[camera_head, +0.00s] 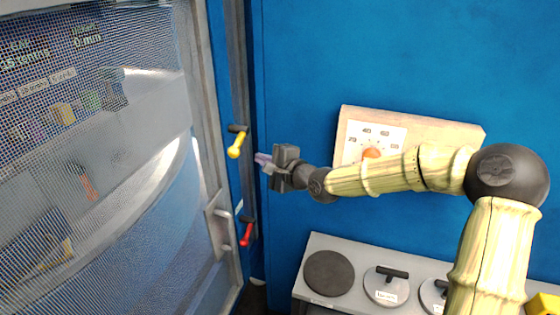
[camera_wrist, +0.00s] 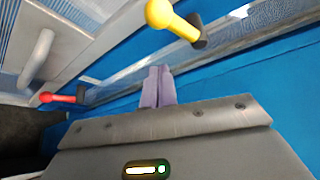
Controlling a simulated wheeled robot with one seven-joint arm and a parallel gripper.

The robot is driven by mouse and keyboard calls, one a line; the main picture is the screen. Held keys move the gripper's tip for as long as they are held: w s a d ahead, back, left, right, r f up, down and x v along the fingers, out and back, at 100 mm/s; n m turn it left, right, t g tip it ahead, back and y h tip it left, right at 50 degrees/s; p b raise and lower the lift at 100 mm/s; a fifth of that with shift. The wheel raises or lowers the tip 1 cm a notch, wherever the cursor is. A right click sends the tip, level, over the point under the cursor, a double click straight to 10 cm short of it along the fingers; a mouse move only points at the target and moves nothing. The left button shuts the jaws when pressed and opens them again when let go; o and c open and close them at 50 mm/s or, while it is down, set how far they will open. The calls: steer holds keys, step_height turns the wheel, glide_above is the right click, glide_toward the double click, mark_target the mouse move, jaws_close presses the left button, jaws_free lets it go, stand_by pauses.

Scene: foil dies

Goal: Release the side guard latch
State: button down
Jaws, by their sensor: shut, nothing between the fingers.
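A mesh side guard door (camera_head: 205,120) stands on the left in the head view. Beside it, on the frame post, is a lever with a yellow handle (camera_head: 236,147) on a dark pivot. A lever with a red handle (camera_head: 246,235) sits lower on the same post. I cannot tell from a label which is the latch. My gripper (camera_head: 262,160) is shut and empty, just right of the yellow lever. In the wrist view the yellow handle (camera_wrist: 172,18) lies just beyond my fingertips (camera_wrist: 158,74), apparently apart from them; the red handle (camera_wrist: 57,98) is at the left.
A grey door handle (camera_head: 218,222) projects left of the red lever. A beige panel with an orange dial (camera_head: 371,154) is on the blue wall behind my forearm. A grey shelf (camera_head: 320,247) with round dies (camera_head: 329,273) stands below. The blue wall (camera_head: 300,60) above is clear.

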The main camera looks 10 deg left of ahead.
steer(key=shift+s+d+r+b, duration=0.2)
steer(key=shift+d+r, duration=0.2)
steer(key=shift+d, duration=0.35)
steer(key=shift+s+d+r+b, duration=0.15)
steer(key=shift+s+d+r, duration=0.2)
steer(key=shift+d, duration=0.45)
steer(key=shift+s+d+r+b, duration=0.15)
steer(key=shift+d+r, duration=0.3)
steer(key=shift+d, duration=0.3)
